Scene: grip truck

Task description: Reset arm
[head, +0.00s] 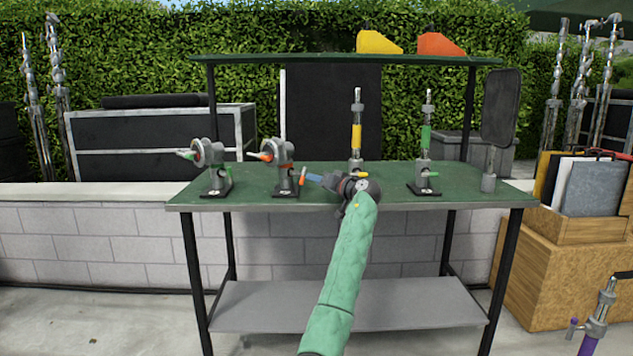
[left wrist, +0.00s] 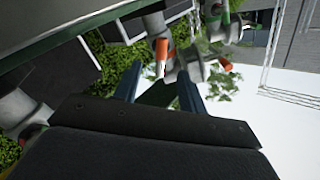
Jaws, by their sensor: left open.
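My left arm, in a green sleeve, reaches up from the bottom of the head view. Its gripper (head: 314,178) points left at the height of the green table top (head: 250,190). In the left wrist view, the two blue fingers of the left gripper (left wrist: 158,92) stand apart with nothing held between them. A grey clamp with an orange handle (head: 303,175) is just beyond the fingertips in the head view. In the left wrist view the orange handle (left wrist: 161,50) shows ahead of the fingers. I cannot tell whether they touch. My right gripper is not in view.
Another grey clamp (head: 215,165) stands at the table's left. A yellow-banded post (head: 356,136) and a green-banded post (head: 426,138) stand to the right. A shelf (head: 290,58) above bears a yellow bin (head: 378,42) and an orange bin (head: 440,44). Wooden boxes (head: 545,265) stand right.

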